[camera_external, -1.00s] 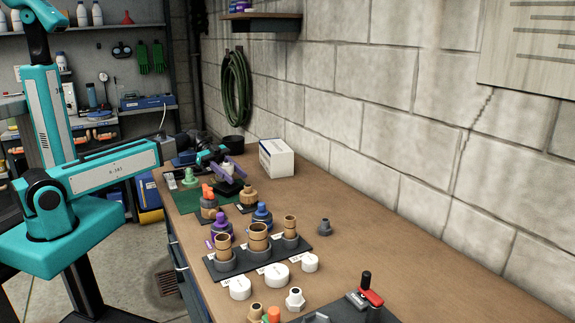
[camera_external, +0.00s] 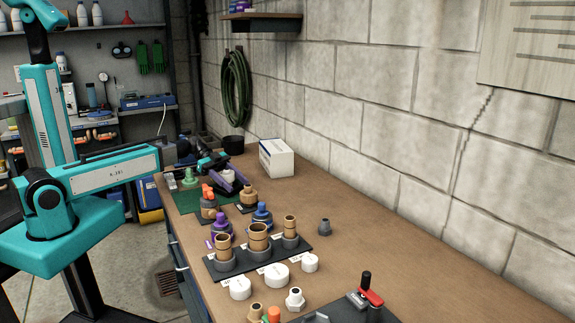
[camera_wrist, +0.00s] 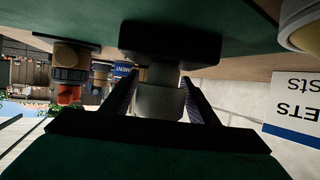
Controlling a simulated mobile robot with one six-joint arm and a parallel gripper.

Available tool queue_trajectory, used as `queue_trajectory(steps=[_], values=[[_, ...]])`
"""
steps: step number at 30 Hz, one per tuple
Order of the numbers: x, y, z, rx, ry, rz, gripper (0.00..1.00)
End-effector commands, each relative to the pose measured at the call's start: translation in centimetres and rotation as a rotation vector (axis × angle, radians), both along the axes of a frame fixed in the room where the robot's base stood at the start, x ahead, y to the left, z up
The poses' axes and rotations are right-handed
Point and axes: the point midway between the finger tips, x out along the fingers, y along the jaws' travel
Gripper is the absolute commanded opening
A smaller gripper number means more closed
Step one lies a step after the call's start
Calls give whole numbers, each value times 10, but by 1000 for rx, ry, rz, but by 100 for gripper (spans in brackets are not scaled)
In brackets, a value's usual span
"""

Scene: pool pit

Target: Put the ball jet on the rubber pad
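My gripper (camera_external: 229,181), with dark purple fingers, is low over the far end of the workbench. Its fingers close on both sides of a pale grey-white fitting, which I take to be the ball jet (camera_external: 228,175). In the upside-down wrist view, the fitting (camera_wrist: 160,102) stands between the fingertips (camera_wrist: 160,88). A black block (camera_wrist: 170,42) is directly beyond its end, against the green mat (camera_wrist: 70,14). I take this block for the rubber pad, but cannot tell whether the fitting touches it. The fingers partly hide this area in the external view.
A green fitting (camera_external: 190,177), an orange-topped fitting (camera_external: 208,203) and a tan fitting (camera_external: 248,196) stand close by. A white box (camera_external: 277,158) is to the right. A black rack (camera_external: 213,268) with tan-topped fittings is nearer the camera. The bench's right side is mostly clear.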

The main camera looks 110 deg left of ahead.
Motion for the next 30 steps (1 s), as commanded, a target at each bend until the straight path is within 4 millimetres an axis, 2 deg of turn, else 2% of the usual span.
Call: queue_trajectory(steps=[17,30], values=[[0,0,5,0,0,0,61],[-48,21,24,2,-1,2,61]])
